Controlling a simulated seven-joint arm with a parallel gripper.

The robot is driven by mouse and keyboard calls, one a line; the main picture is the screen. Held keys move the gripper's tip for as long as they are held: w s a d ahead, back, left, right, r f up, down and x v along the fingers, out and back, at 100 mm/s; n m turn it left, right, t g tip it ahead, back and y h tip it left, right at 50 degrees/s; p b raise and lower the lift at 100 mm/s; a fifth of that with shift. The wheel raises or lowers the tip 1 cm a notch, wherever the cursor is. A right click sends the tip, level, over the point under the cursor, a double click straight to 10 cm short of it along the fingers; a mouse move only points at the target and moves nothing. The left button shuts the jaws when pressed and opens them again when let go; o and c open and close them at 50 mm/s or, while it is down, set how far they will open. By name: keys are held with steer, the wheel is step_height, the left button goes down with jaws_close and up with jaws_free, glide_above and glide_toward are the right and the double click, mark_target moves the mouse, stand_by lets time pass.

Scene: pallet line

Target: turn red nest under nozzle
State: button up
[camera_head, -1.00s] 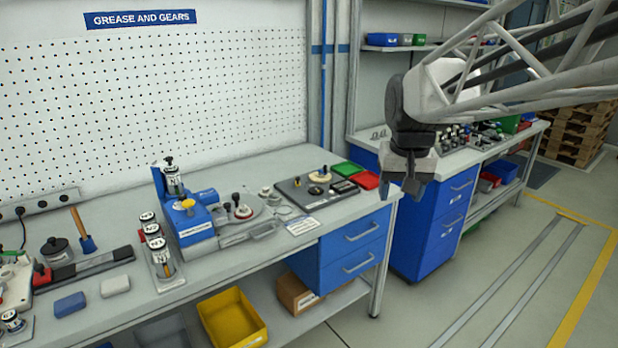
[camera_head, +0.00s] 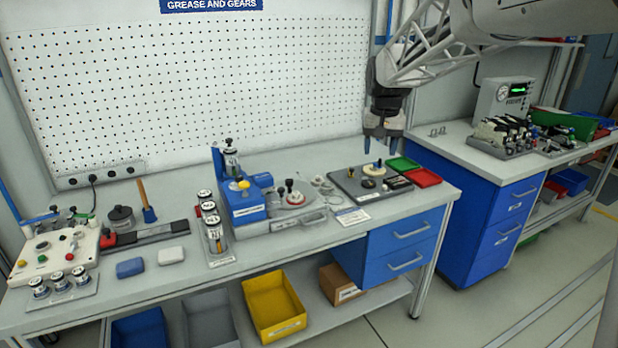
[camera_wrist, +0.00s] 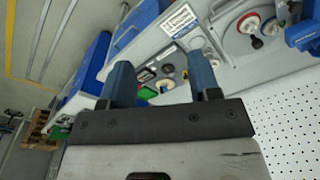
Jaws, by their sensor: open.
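The red nest (camera_head: 294,198) is a red-rimmed round seat with a dark knob, on the round grey turntable beside the blue dispensing station (camera_head: 247,208). The station carries an upright canister (camera_head: 231,160) and a yellow knob; I cannot make out the nozzle tip. In the wrist view the red nest (camera_wrist: 249,23) shows at the upper right, with a black knob close to it. My gripper (camera_head: 383,150) is open and empty, pointing down above the back right of the bench, well right of the nest. Its two blue fingers (camera_wrist: 161,75) stand apart in the wrist view.
A dark plate (camera_head: 350,186) with round parts lies under my gripper, beside green (camera_head: 403,164) and red (camera_head: 424,177) trays. Labelled canisters (camera_head: 212,225) stand left of the station. A pegboard (camera_head: 180,90) closes the back. The bench front is partly clear.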

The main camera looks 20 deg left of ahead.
steer(key=w+a+f+n, duration=0.1)
steer(key=w+a+f, duration=0.2)
steer(key=w+a, duration=0.35)
steer(key=w+a+f, duration=0.3)
steer(key=a+f, duration=0.1)
steer(key=a, duration=0.5)
steer(key=n+g, duration=0.1)
glide_above(289, 180)
step_height(289, 180, down, 9)
steer(key=shift+w+r, duration=0.1)
steer(key=shift+w, duration=0.05)
steer(key=shift+f, duration=3.95)
jaws_close()
